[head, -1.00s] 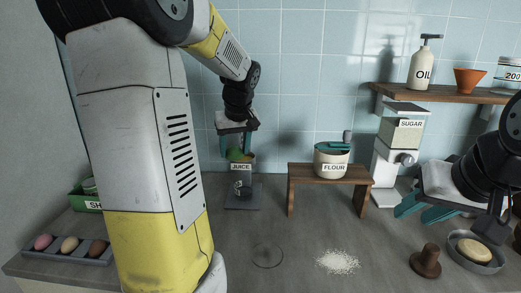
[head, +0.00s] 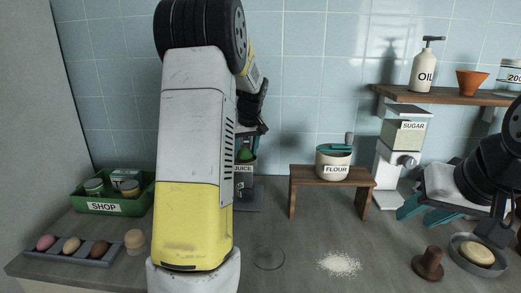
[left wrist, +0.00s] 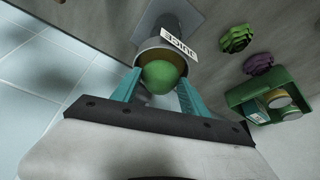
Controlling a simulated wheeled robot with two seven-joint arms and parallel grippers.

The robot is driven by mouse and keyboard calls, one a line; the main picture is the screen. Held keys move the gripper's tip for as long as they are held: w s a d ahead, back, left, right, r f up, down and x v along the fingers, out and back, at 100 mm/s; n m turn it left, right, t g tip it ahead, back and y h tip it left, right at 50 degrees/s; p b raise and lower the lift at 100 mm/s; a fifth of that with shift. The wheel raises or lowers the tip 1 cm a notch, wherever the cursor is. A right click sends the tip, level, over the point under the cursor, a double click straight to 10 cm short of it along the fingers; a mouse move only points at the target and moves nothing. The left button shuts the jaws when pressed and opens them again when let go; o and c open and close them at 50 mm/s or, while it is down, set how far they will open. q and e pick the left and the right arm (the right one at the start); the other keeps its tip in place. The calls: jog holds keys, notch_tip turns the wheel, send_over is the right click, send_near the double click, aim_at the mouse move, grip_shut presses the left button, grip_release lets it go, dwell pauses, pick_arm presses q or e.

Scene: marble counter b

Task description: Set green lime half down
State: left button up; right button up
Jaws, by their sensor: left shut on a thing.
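The green lime half (left wrist: 160,76) sits between the teal fingers of my left gripper (left wrist: 156,92), which is shut on it. In the left wrist view it lies in front of the mouth of a grey cup labelled JUICE (left wrist: 180,52); I cannot tell whether it touches the cup. In the head view the lime (head: 246,154) shows just above the JUICE label (head: 243,169), partly hidden by my left arm. My right gripper (head: 424,208) is at the right, fingers apart and empty, above the counter.
A green SHOP crate (head: 104,207) and a tray of round items (head: 72,258) lie at left. A wooden stand (head: 330,174) with a FLOUR pot (head: 333,160) is right of the juicer. Spilled flour (head: 340,264) and a brown stamp (head: 428,263) lie in front.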

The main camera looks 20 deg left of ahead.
pick_arm(q)
jog(key=shift+f, duration=0.55)
jog(key=o, duration=1.3)
jog(key=shift+o, duration=0.2)
jog(key=shift+r, duration=0.35)
jog(key=v, duration=1.1)
jog(key=s+d+m+t+h, duration=0.1)
jog(key=s+d, duration=0.3)
jog(key=s, duration=0.5)
jog(key=s+d+f+m+h, duration=0.1)
jog(key=s+d+m, duration=0.3)
jog(key=s, duration=0.6)
jog(key=s+d+f+m+t+h, duration=0.1)
jog(key=s+d+m+h, duration=0.2)
jog(key=s+d, duration=0.3)
jog(key=s, duration=0.3)
jog(key=shift+s+f+t, duration=0.15)
jog(key=shift+s+t, duration=0.15)
